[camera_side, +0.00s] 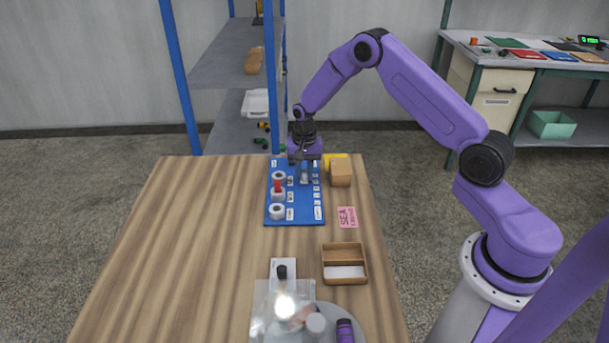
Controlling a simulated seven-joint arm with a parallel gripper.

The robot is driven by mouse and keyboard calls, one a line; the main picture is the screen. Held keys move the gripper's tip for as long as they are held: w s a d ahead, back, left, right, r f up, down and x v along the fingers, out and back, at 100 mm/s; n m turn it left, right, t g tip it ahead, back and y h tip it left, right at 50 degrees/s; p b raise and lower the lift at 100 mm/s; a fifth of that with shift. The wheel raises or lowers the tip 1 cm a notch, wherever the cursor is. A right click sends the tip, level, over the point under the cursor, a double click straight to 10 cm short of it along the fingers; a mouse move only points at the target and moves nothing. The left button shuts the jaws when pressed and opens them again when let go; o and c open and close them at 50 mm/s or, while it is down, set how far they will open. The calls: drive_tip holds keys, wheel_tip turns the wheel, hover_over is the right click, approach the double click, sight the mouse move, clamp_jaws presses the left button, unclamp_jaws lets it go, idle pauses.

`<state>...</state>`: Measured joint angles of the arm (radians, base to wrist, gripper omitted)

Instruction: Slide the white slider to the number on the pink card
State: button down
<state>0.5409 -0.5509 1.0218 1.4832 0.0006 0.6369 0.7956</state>
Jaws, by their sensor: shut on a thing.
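A blue board (295,219) lies on the wooden table and carries round white parts at left, a red upright piece (278,186) and columns of small white labels. My gripper (304,176) points down over the upper right of the board, shut on what looks like the white slider. The fingers largely hide the slider, and its exact position along the labels cannot be read. The pink card (347,217) lies flat on the table just right of the board; its dark writing is too small to read surely.
A cardboard-brown box (341,174) and a yellow item (335,159) stand close right of my gripper. A two-part wooden tray (345,280), a white plate with a black knob (283,271) and a clear sheet sit nearer the front. The table's left side is clear.

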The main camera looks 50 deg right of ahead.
sight(304, 171)
drive_tip(key=c, duration=1)
unclamp_jaws()
drive_tip(key=shift+o, duration=0.2)
drive_tip(key=shift+r, duration=0.1)
wheel_tip(304, 171, up, 17)
drive_tip(key=shift+r, duration=0.15)
